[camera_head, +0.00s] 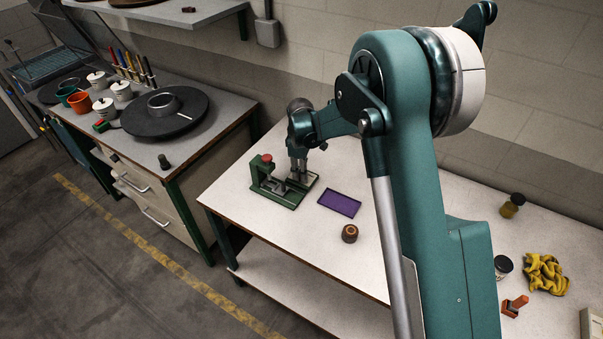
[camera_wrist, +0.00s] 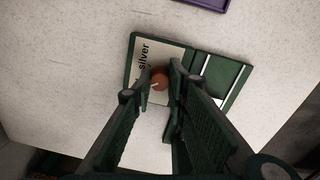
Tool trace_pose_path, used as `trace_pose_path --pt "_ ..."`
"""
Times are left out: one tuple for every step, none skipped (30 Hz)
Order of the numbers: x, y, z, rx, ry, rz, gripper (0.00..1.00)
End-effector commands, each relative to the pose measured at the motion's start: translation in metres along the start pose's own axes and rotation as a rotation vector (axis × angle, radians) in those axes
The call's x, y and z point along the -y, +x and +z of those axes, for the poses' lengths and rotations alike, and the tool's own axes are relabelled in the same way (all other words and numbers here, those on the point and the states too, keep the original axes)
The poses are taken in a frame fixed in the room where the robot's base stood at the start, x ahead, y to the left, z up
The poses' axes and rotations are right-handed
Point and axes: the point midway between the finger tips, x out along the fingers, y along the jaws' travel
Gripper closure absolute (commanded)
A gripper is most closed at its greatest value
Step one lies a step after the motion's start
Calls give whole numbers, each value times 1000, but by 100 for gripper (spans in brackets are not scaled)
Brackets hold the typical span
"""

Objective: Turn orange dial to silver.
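The orange dial (camera_wrist: 160,79) shows as a small round knob between my fingertips in the wrist view, partly hidden by them. A short pale mark shows at its lower left edge. The word "silver" (camera_wrist: 145,56) is printed in black on the pale plate beside it, with other lettering hidden behind my left finger. The dial is on the green hat press (camera_head: 280,190). My gripper (camera_wrist: 161,85) points down at it, its fingers apart on either side of the dial. I cannot tell whether they touch it. In the head view my gripper hides the dial.
A purple tray (camera_head: 339,204) lies right of the press, and a brown round piece (camera_head: 349,233) lies in front. A yellow cloth (camera_head: 545,273), jars and an orange-topped block (camera_head: 515,305) lie farther right. The white table (camera_head: 235,188) has a free edge in front.

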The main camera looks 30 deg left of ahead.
Motion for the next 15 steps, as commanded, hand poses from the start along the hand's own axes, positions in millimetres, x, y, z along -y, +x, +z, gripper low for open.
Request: trace_pose_path --pt "0 0 0 0 0 0 96" --pt "0 0 0 0 1 0 96" --pt "0 0 0 0 3 0 96" --pt "0 0 0 0 5 0 96" --pt "0 0 0 0 7 0 96" --pt "0 0 0 1 12 0 96" --pt "0 0 0 1 17 0 96" --pt "0 0 0 1 22 0 96" --pt "0 0 0 1 31 0 96" --pt "0 0 0 2 40 0 96" --pt "0 1 0 2 50 0 96" --pt "0 1 0 3 64 0 96" --pt "0 1 0 3 78 0 96" --pt "0 1 0 4 91 0 96" --pt "0 1 0 5 113 0 96"
